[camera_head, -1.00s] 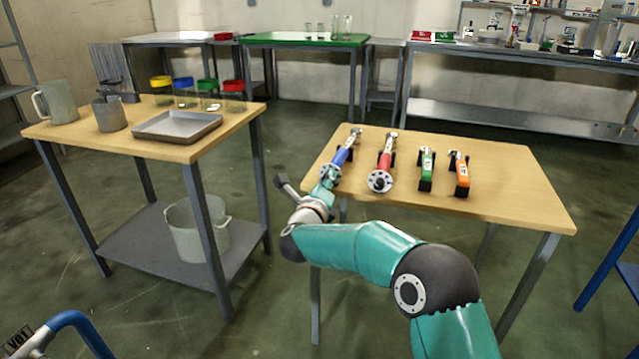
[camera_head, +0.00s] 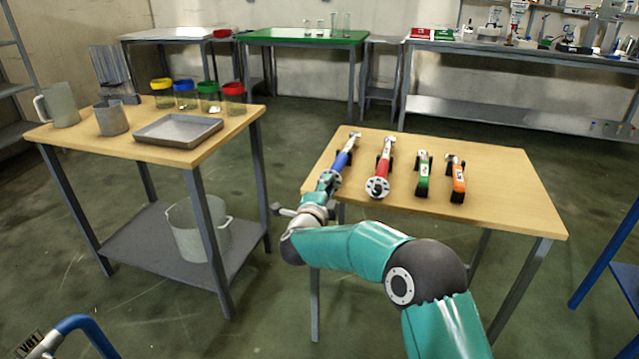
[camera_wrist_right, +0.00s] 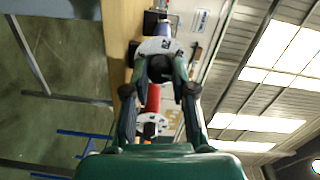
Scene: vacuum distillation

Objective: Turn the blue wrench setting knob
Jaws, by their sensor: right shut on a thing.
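The blue wrench (camera_head: 346,154) lies at the left of the row on the right wooden table, its handle end toward the table's front left edge. My right gripper (camera_head: 329,180) is at that handle end, reaching in from the front. In the right wrist view, my right gripper (camera_wrist_right: 160,92) has its two fingers around a dark round knob (camera_wrist_right: 160,68), in front of a white disc. The gripper is shut on this knob. In the head view the gripper hides the knob. My left gripper is in neither view.
A red wrench (camera_head: 384,165) with a silver dial lies close to the right of the blue one. A green tool (camera_head: 424,175) and an orange tool (camera_head: 457,180) lie farther right. The left wooden table (camera_head: 80,143) holds jars, mugs and a metal tray (camera_head: 180,129).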

